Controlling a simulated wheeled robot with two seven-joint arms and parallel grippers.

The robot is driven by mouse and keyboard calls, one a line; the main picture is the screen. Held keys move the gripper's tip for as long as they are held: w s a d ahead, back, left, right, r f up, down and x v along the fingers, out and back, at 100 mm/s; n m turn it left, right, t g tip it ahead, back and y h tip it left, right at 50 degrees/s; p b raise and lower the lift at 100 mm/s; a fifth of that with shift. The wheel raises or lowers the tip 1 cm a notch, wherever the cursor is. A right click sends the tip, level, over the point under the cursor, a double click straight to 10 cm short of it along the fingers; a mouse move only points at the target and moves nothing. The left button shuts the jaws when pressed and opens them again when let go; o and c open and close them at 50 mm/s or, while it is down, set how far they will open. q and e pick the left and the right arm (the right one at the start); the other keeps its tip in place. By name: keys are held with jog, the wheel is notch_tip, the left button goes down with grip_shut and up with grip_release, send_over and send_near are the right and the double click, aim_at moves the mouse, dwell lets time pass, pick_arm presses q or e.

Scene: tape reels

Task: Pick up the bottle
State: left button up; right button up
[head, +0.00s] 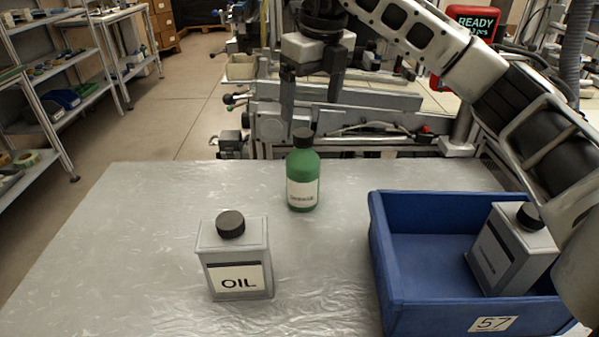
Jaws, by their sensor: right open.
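A green bottle (303,183) with a black cap and a pale label stands upright on the grey table (130,240), near its far edge. My right gripper (311,106) is open and points down, just above the bottle's cap in the picture. Its fingers are apart with nothing between them, and I see no contact with the bottle. How far the gripper is from the cap in depth is hard to tell. My left gripper is not in view.
A grey can labelled OIL (238,260) stands front left of the bottle. A blue crate (385,255) marked 57 sits at the right, with another grey can (510,255) leaning inside it. The table's left side is clear. Machinery (370,95) stands behind the table.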

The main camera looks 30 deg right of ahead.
aim_at(302, 148)
jog(key=f, duration=0.5)
jog(key=shift+w+a+f, duration=0.15)
jog(key=shift+w+f, duration=0.2)
jog(key=shift+w, duration=0.05)
jog(key=shift+w+a+f+p, duration=0.1)
jog(key=shift+a+f+p, duration=0.05)
jog(key=shift+f, duration=0.8)
jog(key=shift+w+a+f+p, duration=0.1)
jog(key=shift+f+p, duration=0.05)
jog(key=shift+f, duration=0.75)
jog(key=shift+w+a+f+p, duration=0.1)
jog(key=shift+a+f+p, duration=0.05)
jog(key=shift+f, duration=0.8)
jog(key=shift+r, duration=0.1)
jog(key=c, duration=1.7)
jog(key=shift+r, duration=0.1)
